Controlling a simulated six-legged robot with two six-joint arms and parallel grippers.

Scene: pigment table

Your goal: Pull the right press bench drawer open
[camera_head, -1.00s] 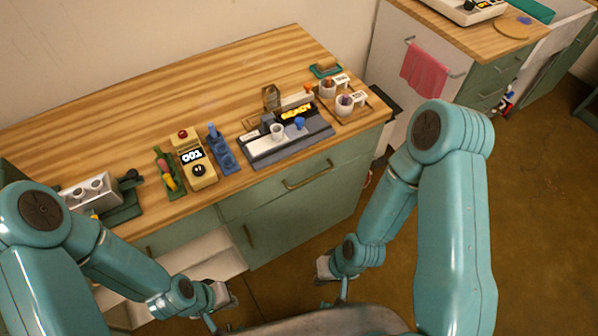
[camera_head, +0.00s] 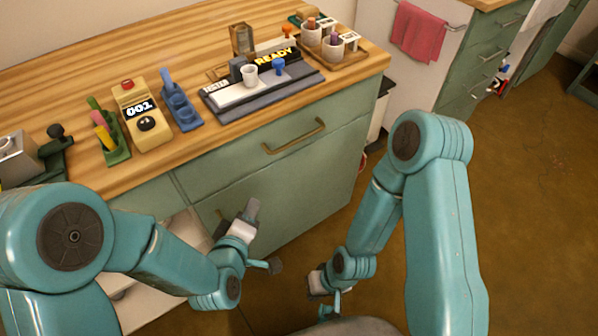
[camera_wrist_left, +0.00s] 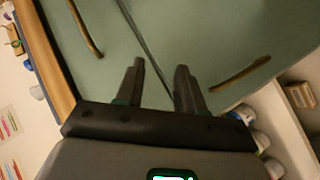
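The right press bench drawer (camera_head: 285,145) is a green front under the wooden top, flush with the bench. Its brass bar handle (camera_head: 293,136) runs along its middle; in the left wrist view the handle (camera_wrist_left: 85,28) is at the upper left. My left gripper (camera_head: 251,212) is in front of the green door below the drawer, lower and left of the handle. In the left wrist view its two fingers (camera_wrist_left: 158,85) are apart with nothing between them. My right gripper (camera_head: 317,283) hangs low, away from the drawer, and its fingers are unclear.
The lower door has its own handle (camera_wrist_left: 240,75). Left of it is a pale open compartment (camera_head: 165,262); jars (camera_wrist_left: 245,113) show there in the wrist view. The wooden top (camera_head: 190,65) carries a press station (camera_head: 262,85), a timer (camera_head: 143,115) and cups. Floor at right is free.

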